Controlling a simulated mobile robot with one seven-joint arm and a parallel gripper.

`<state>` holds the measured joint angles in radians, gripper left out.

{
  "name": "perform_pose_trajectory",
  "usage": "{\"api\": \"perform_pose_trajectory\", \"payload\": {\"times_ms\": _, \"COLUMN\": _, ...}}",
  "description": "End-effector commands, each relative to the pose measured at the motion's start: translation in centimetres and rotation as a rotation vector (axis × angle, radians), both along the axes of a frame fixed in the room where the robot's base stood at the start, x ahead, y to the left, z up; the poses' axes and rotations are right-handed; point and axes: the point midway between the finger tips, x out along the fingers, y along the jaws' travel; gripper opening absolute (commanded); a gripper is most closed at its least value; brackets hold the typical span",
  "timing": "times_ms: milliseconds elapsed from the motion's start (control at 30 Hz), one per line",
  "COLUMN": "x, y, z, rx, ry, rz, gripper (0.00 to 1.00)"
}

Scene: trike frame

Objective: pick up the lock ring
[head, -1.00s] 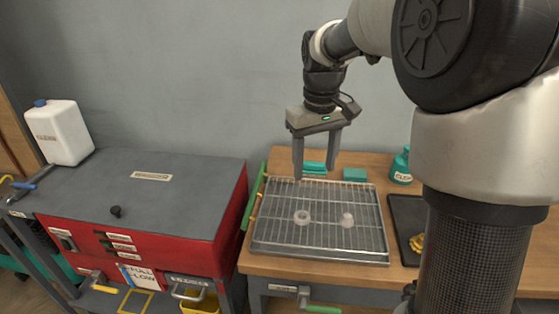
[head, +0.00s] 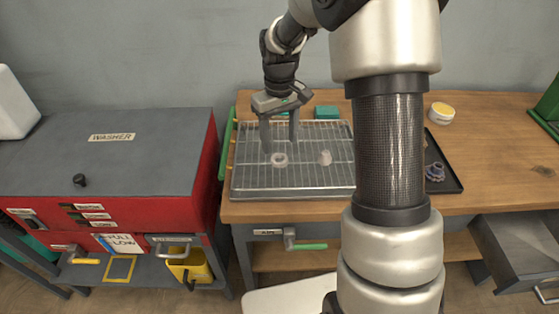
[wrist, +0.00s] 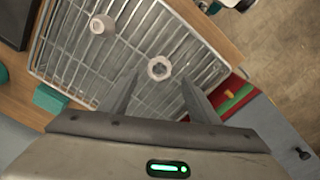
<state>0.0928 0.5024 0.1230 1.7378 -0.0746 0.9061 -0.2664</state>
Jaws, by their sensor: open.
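The lock ring is most likely the pale ring with a round hole (head: 279,160), lying flat on the wire rack (head: 290,182). It also shows in the wrist view (wrist: 159,68), beyond my fingertips and between their lines. A second pale piece (head: 325,158), like a short cylinder, stands on the rack to its right; the wrist view shows it too (wrist: 102,25). My gripper (head: 280,148) is open and empty, pointing down above the rack near the ring. In the wrist view the fingers (wrist: 160,78) are spread apart, with the ring not between them.
A red washer cabinet (head: 110,168) stands left of the wooden bench (head: 490,130). A dark tray (head: 448,184) with a purple-grey part (head: 435,172) lies right of the rack. Teal blocks (head: 327,112) sit behind the rack. An open drawer (head: 515,250) juts out at right.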

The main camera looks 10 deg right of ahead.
Motion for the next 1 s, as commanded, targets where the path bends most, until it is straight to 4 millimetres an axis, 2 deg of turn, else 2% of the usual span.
{"api": "perform_pose_trajectory", "payload": {"times_ms": 167, "x": 0.0, "y": 0.0, "z": -1.1, "rx": -0.001, "ry": 0.002, "rz": 0.000, "gripper": 0.56}}
{"api": "perform_pose_trajectory", "payload": {"times_ms": 500, "x": 0.1, "y": -0.1, "z": -5.6, "rx": -0.001, "ry": 0.002, "rz": 0.000, "gripper": 0.56}}
{"api": "perform_pose_trajectory", "payload": {"times_ms": 767, "x": 0.2, "y": -0.1, "z": -5.9, "rx": -0.001, "ry": -0.001, "rz": 0.000, "gripper": 0.56}}
{"api": "perform_pose_trajectory", "payload": {"times_ms": 867, "x": 0.2, "y": -0.1, "z": -5.9, "rx": -0.001, "ry": 0.000, "rz": 0.000, "gripper": 0.42}}
{"api": "perform_pose_trajectory", "payload": {"times_ms": 1000, "x": 0.2, "y": -0.1, "z": -5.9, "rx": -0.001, "ry": 0.000, "rz": 0.000, "gripper": 0.19}}
